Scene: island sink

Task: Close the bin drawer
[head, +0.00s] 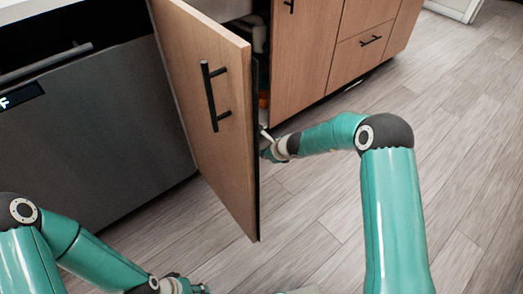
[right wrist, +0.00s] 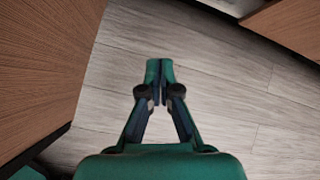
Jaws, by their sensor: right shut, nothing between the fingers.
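A wooden front panel (head: 212,110) with a vertical black handle (head: 214,95) stands open, angled out from the island; it looks like a hinged door, and no drawer box shows. Its side also fills the left of the right wrist view (right wrist: 40,70). My right gripper (head: 266,150) is on the inner side of the panel, close to its free edge and partly hidden by it. In the right wrist view my right gripper (right wrist: 159,72) is shut and empty over the floor, with a gap to the panel. My left gripper (head: 186,287) is at the bottom edge, partly cut off.
A dark dishwasher (head: 90,130) is left of the panel. Closed wooden cabinet fronts (head: 305,55) and a small drawer (head: 362,45) are to the right. The plank floor (head: 470,150) is clear at the right.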

